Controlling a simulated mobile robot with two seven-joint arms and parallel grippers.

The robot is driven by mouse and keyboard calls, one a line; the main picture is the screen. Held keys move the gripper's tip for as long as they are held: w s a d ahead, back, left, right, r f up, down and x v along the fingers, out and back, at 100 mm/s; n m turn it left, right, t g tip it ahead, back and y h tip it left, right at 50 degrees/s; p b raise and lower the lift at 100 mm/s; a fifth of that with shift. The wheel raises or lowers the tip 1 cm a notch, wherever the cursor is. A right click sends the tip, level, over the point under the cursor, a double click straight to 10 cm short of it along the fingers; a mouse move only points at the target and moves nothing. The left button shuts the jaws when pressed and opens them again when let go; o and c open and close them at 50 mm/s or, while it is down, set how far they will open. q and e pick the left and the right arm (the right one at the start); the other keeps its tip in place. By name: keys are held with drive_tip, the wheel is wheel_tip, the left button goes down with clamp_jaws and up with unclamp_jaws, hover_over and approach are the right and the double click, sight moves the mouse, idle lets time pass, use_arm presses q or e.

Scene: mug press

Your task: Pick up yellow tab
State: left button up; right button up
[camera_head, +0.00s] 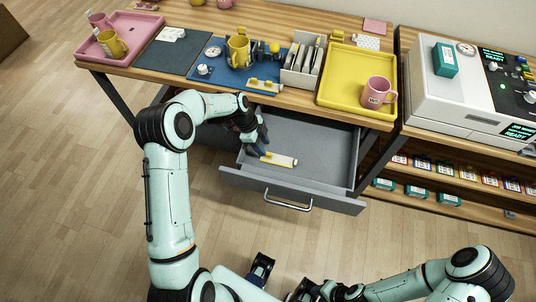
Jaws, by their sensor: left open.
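A small white strip with yellow ends, which looks like the yellow tab (280,160), lies flat in the open grey drawer (310,185). My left gripper (258,148) is inside the drawer, pointing down just left of the strip's left end. It is open, and no held thing shows between its fingers. Whether a finger touches the strip I cannot tell. My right gripper (300,290) is low at the bottom edge of the view, away from the drawer, and its fingers are partly cut off and unclear.
The tabletop above the drawer holds a yellow tray (334,94) with a pink mug (378,94), a white divided holder (300,66), a yellow mug (239,50) on a blue mat (217,79), and a pink tray (130,28). A white machine (455,100) stands at right.

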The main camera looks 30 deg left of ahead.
sight(269, 154)
use_arm(q)
drive_tip(key=x, duration=0.4)
drive_tip(key=shift+w+d+f, duration=0.1)
drive_tip(key=shift+d+f, duration=0.1)
drive_tip(key=shift+d, duration=0.05)
clamp_jaws()
